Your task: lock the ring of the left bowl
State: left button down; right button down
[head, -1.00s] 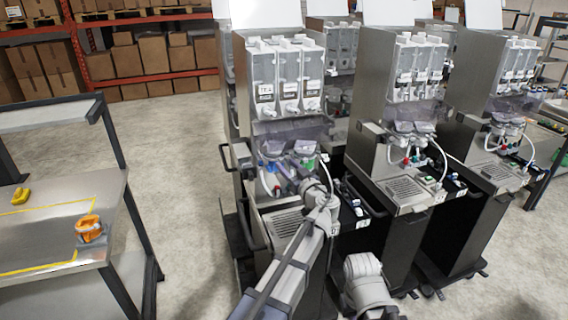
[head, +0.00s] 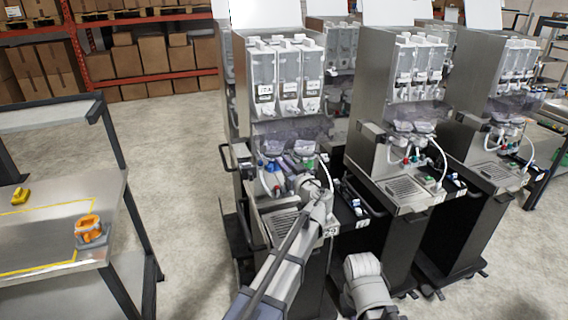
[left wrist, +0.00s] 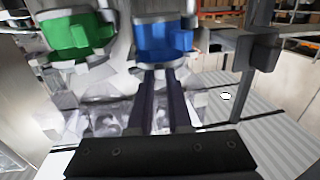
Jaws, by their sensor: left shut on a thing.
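The nearest dispenser (head: 288,85) has a left bowl with a blue part (head: 270,167) and a right bowl with a green part (head: 309,164) at its outlets. In the left wrist view, the blue part (left wrist: 164,38) is ahead of my fingers and the green part (left wrist: 80,36) is to its left. My left gripper (left wrist: 160,75) has its two dark fingers reaching to a pale ring part (left wrist: 151,56) just under the blue part, and it is shut on it. The exact contact is blurred.
A drip tray (head: 284,218) lies below the bowls. A second dispenser (head: 390,110) stands to the right. A table (head: 60,220) at the left bears an orange item (head: 90,227) and a yellow item (head: 20,195). The floor between is clear.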

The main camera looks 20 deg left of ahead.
aim_at(273, 157)
pick_arm(q)
jog(key=shift+s, duration=0.1)
dwell(0.4)
jog(key=shift+s+a+m+t+h, duration=0.55)
jog(key=shift+a+m+t+h, duration=0.15)
jog(key=shift+m+t+h, duration=0.4)
jog(key=shift+s+a+m+t+h, duration=0.1)
jog(key=shift+a+m+t+h, duration=0.25)
jog(key=shift+m+h, duration=0.45)
jog(key=shift+s+a+m+t+h, duration=0.1)
jog(key=shift+a+m+t+h, duration=0.25)
jog(key=shift+h, duration=0.8)
jog(key=shift+s+a+m+t+h, duration=0.1)
jog(key=shift+a+m+t+h, duration=0.25)
jog(key=shift+m+h, duration=0.45)
jog(key=shift+h, duration=0.25)
jog(key=c, duration=0.8)
grip_release()
jog(key=shift+c, duration=0.2)
jog(key=v, duration=0.7)
jog(key=shift+s, duration=0.4)
